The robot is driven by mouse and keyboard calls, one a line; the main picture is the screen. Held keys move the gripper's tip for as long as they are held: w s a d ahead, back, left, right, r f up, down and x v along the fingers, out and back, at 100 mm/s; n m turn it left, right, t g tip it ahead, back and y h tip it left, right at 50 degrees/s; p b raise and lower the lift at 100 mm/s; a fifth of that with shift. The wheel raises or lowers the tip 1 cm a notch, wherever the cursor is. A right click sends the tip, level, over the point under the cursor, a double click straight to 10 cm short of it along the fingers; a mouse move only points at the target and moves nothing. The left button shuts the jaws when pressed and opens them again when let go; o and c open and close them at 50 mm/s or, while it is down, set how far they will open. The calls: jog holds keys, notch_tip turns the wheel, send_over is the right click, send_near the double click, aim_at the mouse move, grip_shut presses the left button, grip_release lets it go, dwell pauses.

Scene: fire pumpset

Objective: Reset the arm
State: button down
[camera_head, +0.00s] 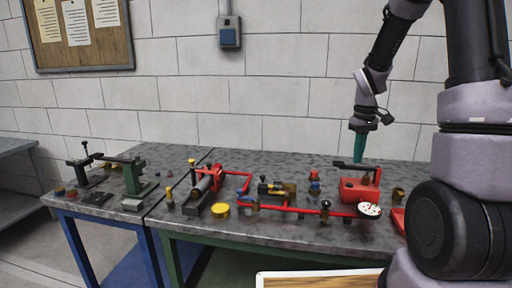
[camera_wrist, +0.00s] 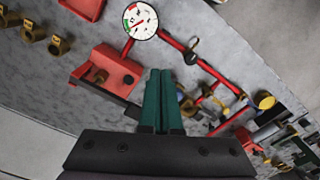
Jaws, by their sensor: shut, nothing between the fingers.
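My gripper (camera_head: 358,153) hangs from my arm at the right of the head view, with its green fingers pointing down above the back of the workbench. It is just left of and above the red pump block (camera_head: 362,191). In the wrist view the two green fingers of my gripper (camera_wrist: 161,75) lie side by side, shut and empty. The red block (camera_wrist: 112,72) shows to the left of the fingers there. The lower part of the wrist view is covered by the dark gripper body.
The grey workbench (camera_head: 290,230) carries red pipework (camera_head: 290,209), a white gauge (camera_head: 369,210), a yellow cap (camera_head: 219,210) and a green vise (camera_head: 137,178). The gauge also shows in the wrist view (camera_wrist: 141,20). A block wall stands behind. Bare bench lies along the back.

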jog(key=s+a+r+m+t+y, duration=0.1)
jog(key=s+a+r+m+t, duration=0.2)
jog(key=s+r, duration=0.6)
jog(key=s+a+r+m+t+y, duration=0.1)
jog(key=s+a+r+m+t, duration=0.3)
jog(key=s+r, duration=0.6)
notch_tip(320, 180, up, 2)
jog(key=shift+s+a+r+m, duration=0.15)
jog(key=shift+s+a+m, duration=0.15)
jog(key=shift+m, duration=0.1)
